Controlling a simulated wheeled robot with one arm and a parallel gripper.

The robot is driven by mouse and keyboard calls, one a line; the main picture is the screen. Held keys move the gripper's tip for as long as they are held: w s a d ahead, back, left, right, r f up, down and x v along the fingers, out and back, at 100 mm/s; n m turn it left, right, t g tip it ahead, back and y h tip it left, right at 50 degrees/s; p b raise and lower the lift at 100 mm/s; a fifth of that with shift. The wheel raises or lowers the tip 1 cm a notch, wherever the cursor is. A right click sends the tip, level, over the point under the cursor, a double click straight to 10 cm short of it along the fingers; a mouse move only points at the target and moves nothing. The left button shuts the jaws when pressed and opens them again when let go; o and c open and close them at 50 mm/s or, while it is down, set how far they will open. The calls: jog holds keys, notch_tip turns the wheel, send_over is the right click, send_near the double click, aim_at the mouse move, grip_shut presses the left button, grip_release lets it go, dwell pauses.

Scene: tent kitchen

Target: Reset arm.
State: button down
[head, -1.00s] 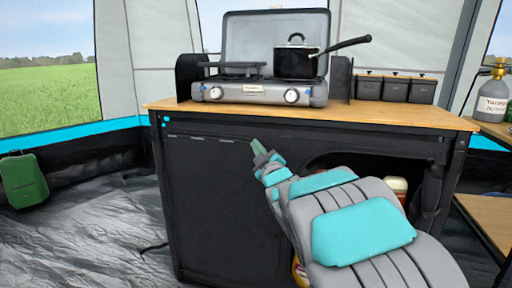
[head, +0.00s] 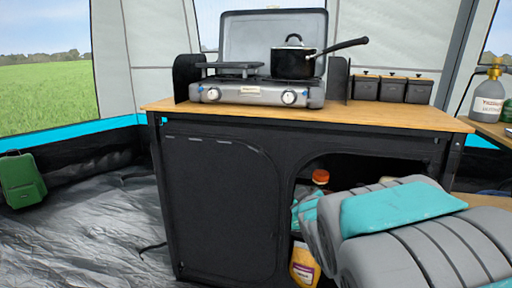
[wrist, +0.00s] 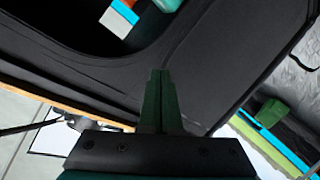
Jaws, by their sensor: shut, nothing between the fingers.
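My gripper (wrist: 158,100) shows in the wrist view as two dark green fingers pressed together, with nothing between them. It points toward the black fabric front of the kitchen cabinet (head: 220,205). In the head view my grey and teal arm is folded at the lower right, in front of the cabinet's open compartment. My fingertips are hidden there behind the arm. I cannot tell how far the fingers are from the cabinet front.
A stove (head: 258,92) with a black pot (head: 292,64) stands on the wooden cabinet top (head: 390,117). Several black boxes (head: 393,89) stand to the right. A yellow-labelled container (head: 303,266) and an orange-capped bottle (head: 320,177) are in the compartment. The floor (head: 90,240) at left is clear.

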jog(key=s+d+f+m+g+h+p, duration=0.1)
jog(key=s+d+f+m+g+h, duration=0.3)
jog(key=s, duration=0.6)
jog(key=s+a+f+m+g+y+p, duration=0.1)
jog(key=s+f+m+g+y, duration=0.35)
jog(key=s, duration=1.25)
jog(key=s+f+n+g+h+p, duration=0.15)
jog(key=s+g, duration=0.65)
jog(key=s, duration=0.8)
notch_tip(320, 180, down, 6)
jog(key=d+b, duration=0.1)
jog(key=b, duration=0.5)
jog(key=shift+m+b, duration=0.3)
jog(key=shift+s+f, duration=0.1)
jog(key=shift+f, duration=0.05)
